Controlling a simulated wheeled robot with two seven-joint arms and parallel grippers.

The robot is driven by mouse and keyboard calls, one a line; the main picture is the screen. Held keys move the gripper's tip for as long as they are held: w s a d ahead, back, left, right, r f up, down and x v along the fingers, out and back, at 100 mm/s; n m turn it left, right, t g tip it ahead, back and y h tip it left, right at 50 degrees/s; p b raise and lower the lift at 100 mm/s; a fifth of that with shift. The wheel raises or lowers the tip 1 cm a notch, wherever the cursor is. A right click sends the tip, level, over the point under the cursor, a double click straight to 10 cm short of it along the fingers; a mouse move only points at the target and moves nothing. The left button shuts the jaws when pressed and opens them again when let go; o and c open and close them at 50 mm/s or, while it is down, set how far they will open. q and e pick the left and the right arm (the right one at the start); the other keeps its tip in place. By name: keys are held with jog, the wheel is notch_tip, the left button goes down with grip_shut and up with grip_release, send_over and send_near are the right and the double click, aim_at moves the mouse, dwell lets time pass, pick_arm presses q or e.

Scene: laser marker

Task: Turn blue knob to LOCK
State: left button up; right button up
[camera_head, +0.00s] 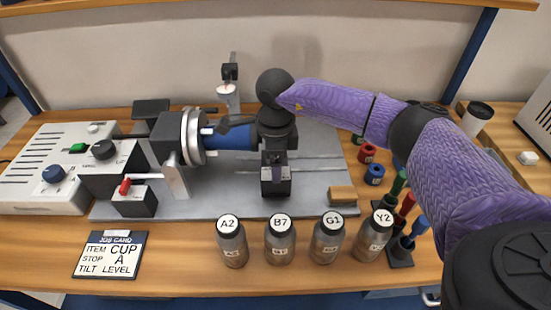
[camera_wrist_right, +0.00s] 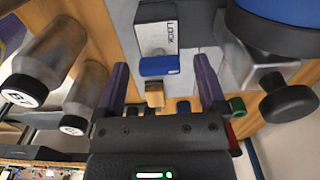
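In the right wrist view a flat blue knob (camera_wrist_right: 158,66) sits on the end of a grey block with a LOCK label (camera_wrist_right: 158,38). My right gripper (camera_head: 274,158) hangs over this block (camera_head: 276,188), near the middle of the grey base plate in the head view. In the wrist view its two purple fingers stand apart, on either side of the knob, with gaps; nothing is held. In the head view the gripper and arm hide the blue knob. My left gripper is not in view.
A blue cup (camera_head: 232,136) is held in the chuck (camera_head: 192,137) just left of my gripper. Several labelled bottles (camera_head: 281,244) stand along the front. A wooden block (camera_head: 343,195) lies right. Coloured stamps (camera_head: 407,203) stand farther right. A job card (camera_head: 110,254) lies front left.

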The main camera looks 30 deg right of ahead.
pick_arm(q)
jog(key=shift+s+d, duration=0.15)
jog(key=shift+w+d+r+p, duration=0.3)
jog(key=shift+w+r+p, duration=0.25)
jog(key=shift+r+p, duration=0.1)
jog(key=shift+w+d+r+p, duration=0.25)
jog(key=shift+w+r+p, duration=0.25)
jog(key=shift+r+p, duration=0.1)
pick_arm(e)
notch_tip(320, 180, up, 10)
pick_arm(q)
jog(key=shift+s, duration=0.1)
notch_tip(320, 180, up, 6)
jog(key=p, duration=0.6)
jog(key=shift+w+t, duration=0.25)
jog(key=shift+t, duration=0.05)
pick_arm(e)
notch_tip(320, 180, up, 7)
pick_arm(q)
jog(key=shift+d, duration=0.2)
pick_arm(e)
jog(key=shift+f, duration=0.1)
